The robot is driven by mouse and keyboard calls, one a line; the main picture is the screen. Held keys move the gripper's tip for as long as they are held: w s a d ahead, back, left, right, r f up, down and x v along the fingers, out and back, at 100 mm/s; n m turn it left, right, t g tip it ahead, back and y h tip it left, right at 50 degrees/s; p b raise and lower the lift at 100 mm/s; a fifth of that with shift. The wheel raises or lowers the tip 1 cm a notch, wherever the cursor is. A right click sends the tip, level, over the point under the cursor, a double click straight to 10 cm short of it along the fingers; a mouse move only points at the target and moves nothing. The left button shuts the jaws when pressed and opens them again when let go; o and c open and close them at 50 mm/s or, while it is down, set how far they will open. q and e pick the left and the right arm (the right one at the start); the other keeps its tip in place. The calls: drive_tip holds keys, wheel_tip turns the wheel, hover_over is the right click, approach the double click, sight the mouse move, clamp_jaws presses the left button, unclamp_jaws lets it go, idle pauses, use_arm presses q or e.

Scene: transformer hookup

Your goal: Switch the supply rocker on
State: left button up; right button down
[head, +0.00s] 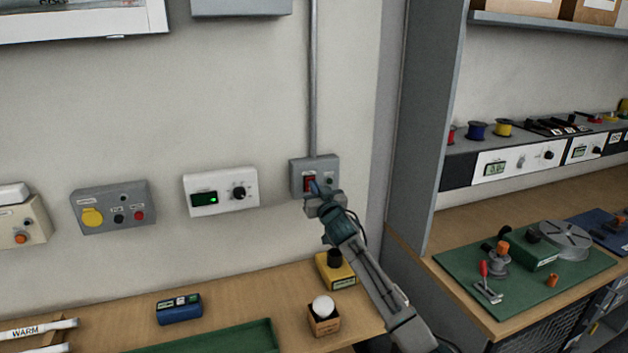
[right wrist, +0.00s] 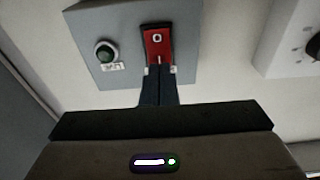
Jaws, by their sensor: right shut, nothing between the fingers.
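The supply box (head: 327,168) is a grey box on the wall with a conduit running up from it. Its red rocker (head: 309,183) shows just above my right gripper (head: 315,190). In the right wrist view the red rocker (right wrist: 157,42) carries a circle mark at one end and a line mark at the other. My right gripper (right wrist: 159,68) is shut and empty, its fingertips at the line-marked end of the rocker. I cannot tell whether they press it. A green round lamp (right wrist: 105,51) with a label sits beside the rocker and looks dark. My left gripper is not in view.
A white panel (head: 221,191) with a green display and knob hangs left of the supply box. A grey box with a yellow button (head: 92,216) is further left.

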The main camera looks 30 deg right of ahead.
drive_tip(key=shift+w+d, duration=0.1)
drive_tip(key=shift+w, duration=0.5)
drive_tip(key=shift+w+r, duration=0.15)
drive_tip(key=shift+r, duration=0.05)
drive_tip(key=shift+f, duration=0.1)
